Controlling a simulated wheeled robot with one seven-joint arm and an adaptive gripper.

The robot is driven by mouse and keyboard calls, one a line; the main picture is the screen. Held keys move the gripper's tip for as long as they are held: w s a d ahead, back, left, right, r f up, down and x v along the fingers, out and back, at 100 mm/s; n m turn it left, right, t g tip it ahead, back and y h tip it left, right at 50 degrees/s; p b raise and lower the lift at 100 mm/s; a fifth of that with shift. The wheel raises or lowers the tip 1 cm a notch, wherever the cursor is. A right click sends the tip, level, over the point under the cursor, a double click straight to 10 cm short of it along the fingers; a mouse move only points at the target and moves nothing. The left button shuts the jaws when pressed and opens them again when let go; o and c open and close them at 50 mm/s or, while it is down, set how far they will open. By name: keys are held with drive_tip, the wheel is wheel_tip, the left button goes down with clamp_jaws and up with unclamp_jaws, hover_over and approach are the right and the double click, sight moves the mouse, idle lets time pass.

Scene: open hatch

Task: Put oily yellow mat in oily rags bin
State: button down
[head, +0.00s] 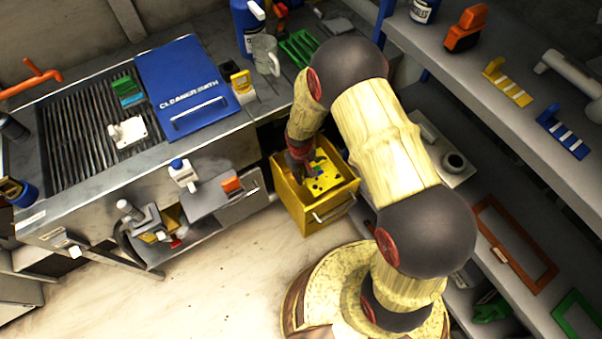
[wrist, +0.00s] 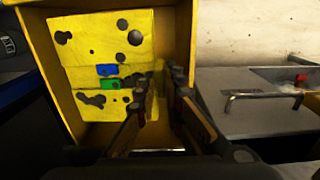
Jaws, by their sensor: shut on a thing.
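My gripper (head: 303,160) reaches down into the bin from above. In the wrist view its fingers (wrist: 168,78) are close together at the mat's right edge, shut on the mat. The exact grip line is hidden by the fingers.
The workbench with a blue cleaner bath lid (head: 185,80) is to the left. An open grey drawer (head: 225,205) juts out left of the bin. Grey shelves (head: 500,110) with tools stand to the right. The floor (head: 220,270) in front is clear.

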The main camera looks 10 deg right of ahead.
wheel_tip(320, 180, down, 13)
drive_tip(key=b, duration=0.7)
drive_tip(key=shift+r, duration=0.1)
drive_tip(key=c, duration=1.8)
unclamp_jaws()
wheel_tip(320, 180, up, 12)
drive_tip(key=shift+a, duration=0.1)
